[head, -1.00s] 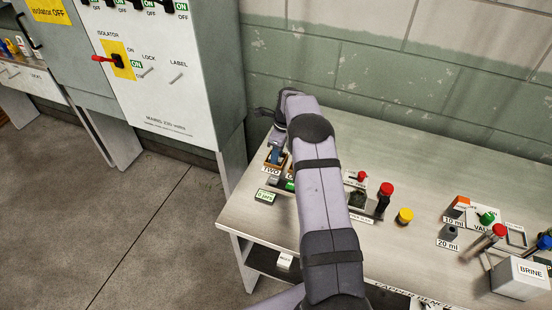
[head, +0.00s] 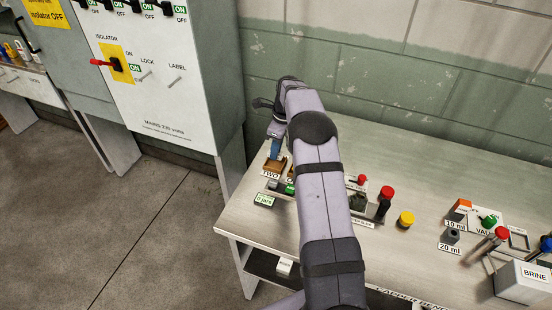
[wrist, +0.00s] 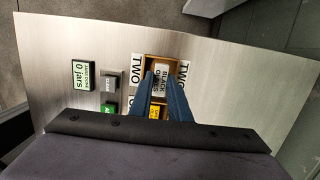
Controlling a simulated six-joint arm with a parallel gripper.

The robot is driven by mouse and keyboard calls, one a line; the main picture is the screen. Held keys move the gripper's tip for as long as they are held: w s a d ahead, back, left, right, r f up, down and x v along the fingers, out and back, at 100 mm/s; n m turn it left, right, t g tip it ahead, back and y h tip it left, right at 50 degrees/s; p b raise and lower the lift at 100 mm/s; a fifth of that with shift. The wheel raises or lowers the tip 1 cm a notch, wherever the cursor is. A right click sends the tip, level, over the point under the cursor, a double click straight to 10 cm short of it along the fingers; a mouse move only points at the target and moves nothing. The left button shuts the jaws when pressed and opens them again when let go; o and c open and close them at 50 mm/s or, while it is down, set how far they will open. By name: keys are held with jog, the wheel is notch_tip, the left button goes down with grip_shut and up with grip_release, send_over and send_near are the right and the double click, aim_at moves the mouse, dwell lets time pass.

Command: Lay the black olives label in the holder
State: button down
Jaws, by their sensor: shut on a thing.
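The black olives label (wrist: 162,78) is a small white plate with dark lettering, seen in the wrist view. My gripper (wrist: 165,84) has blue fingers closed on it. The label lies over or inside a wooden box (wrist: 149,63) beside a TWO sign; I cannot tell whether it touches the floor of the box. In the head view my gripper (head: 276,150) points down at the wooden box (head: 270,168) near the bench's left end. My arm hides part of that area.
A yellow label (wrist: 156,113) sits in another box close by. A "0 jars" display (head: 264,200) and a green button (wrist: 109,108) are nearby. Red-topped (head: 387,192) and yellow-topped (head: 406,219) items stand right of my arm. The wall is behind the bench.

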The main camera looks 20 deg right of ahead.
notch_tip(320, 180, up, 6)
jog(key=shift+f+b, duration=0.2)
jog(key=shift+b, duration=0.2)
jog(key=shift+s+d+r, duration=0.15)
jog(key=shift+d+r, duration=0.1)
jog(key=shift+d, duration=0.2)
jog(key=s+d+m+p, duration=0.3)
jog(key=s+d+p, duration=0.4)
jog(key=s+d, duration=0.45)
jog(key=shift+n, duration=0.7)
jog(key=f, duration=0.2)
jog(key=d+f, duration=0.1)
jog(key=f, duration=0.1)
jog(key=shift+s+d+f, duration=0.1)
jog(key=shift+s+d, duration=0.05)
jog(key=shift+w+d+n, duration=0.4)
jog(key=shift+w+n, duration=0.15)
jog(key=shift+n, duration=0.25)
jog(key=shift+f, duration=0.15)
